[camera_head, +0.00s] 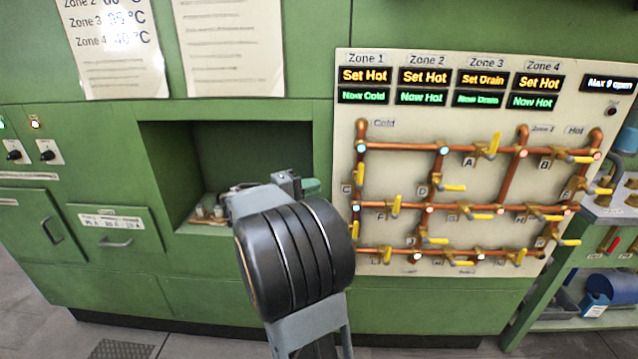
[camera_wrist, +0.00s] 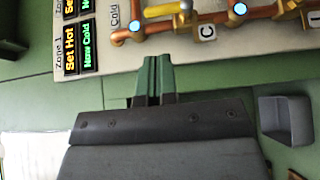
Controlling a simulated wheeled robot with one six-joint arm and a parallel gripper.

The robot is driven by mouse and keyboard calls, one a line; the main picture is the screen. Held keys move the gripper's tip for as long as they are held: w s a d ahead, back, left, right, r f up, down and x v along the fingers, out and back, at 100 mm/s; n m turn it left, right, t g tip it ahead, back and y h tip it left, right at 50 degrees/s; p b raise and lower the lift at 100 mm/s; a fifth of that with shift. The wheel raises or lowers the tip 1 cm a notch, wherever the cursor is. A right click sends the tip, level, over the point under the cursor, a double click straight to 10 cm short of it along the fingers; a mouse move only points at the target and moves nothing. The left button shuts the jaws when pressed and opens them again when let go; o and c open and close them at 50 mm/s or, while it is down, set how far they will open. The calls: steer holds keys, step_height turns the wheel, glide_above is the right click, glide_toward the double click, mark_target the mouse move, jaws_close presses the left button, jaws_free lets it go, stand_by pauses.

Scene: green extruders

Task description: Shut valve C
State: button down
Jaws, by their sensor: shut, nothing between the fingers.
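Valve C is on the left upright copper pipe of the cream pipe board (camera_head: 430,185). Its yellow handle (camera_head: 360,174) appears to lie along the pipe, beside the label C (camera_head: 346,188). My gripper (camera_head: 313,187) is shut and empty, left of the board and apart from the handle. In the wrist view, my gripper's green fingers (camera_wrist: 153,72) are together and point towards the board's left edge.
Other valves with yellow handles sit close by on the board, such as valve A (camera_head: 494,145). A recess (camera_head: 225,150) in the green cabinet opens behind my arm. A grey box-shaped part (camera_wrist: 285,120) is at the right in the wrist view.

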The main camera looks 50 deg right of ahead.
mark_target(360, 175)
steer(key=p+x, duration=0.2)
steer(key=x, duration=1)
